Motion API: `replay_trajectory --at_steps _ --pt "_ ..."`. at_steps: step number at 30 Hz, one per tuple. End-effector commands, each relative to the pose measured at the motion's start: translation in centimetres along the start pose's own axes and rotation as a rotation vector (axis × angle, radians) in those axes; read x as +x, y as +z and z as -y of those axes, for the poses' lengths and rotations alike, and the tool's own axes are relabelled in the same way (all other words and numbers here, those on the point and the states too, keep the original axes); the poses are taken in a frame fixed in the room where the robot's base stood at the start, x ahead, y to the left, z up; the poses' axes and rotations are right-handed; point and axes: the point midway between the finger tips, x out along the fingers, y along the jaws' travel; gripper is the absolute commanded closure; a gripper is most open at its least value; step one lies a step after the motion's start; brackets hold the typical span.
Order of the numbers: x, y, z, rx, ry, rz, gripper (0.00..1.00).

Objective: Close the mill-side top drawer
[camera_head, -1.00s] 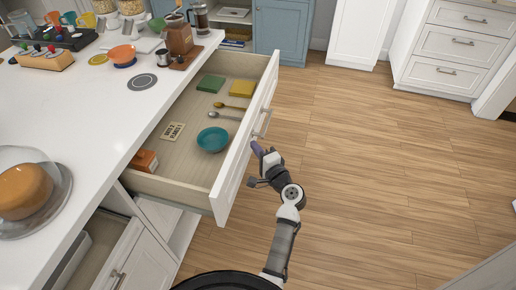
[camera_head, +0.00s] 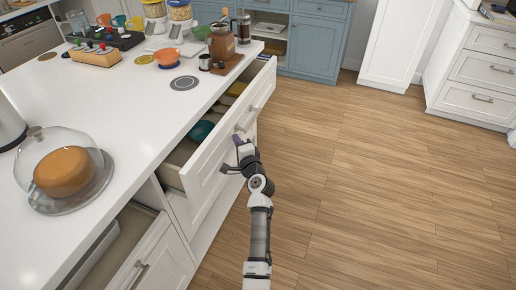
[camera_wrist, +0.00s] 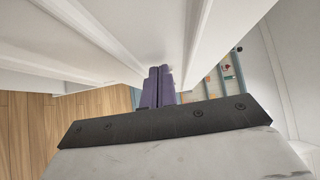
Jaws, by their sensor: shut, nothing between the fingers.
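The top drawer (camera_head: 216,158), near the brown coffee mill (camera_head: 222,47), is partly open, with a white front and a bar handle (camera_head: 249,118). A teal bowl (camera_head: 201,131) shows inside it, and part of its contents is hidden under the counter edge. My gripper (camera_head: 243,148) is at the outer face of the drawer front, just below the handle. In the wrist view its purple fingers (camera_wrist: 158,88) are together, with white panel surfaces close around them. I cannot tell whether the fingertips touch the front.
The white counter (camera_head: 120,120) holds a glass dome over a cake (camera_head: 64,172), bowls and jars. The wooden floor (camera_head: 370,180) to the right is clear.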

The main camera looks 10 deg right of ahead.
Motion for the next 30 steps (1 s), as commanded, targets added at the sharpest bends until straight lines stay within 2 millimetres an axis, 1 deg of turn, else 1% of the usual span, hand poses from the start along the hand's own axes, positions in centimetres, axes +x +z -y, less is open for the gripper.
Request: replay_trajectory --at_steps 1,3,9,12,18,24,30 --pt "1.1 1.2 0.2 0.000 0.000 0.006 1.00" --pt "2.4 2.5 0.2 0.000 -0.001 0.006 1.00" --pt "5.4 5.5 0.1 0.000 0.000 0.004 1.00" --pt "6.5 6.5 0.1 0.000 0.000 0.002 1.00" --pt "7.9 7.9 0.1 0.001 0.000 0.000 1.00" --pt "8.4 8.4 0.0 0.000 0.000 0.001 1.00" --pt "8.5 8.6 0.1 -0.001 -0.001 0.004 1.00"
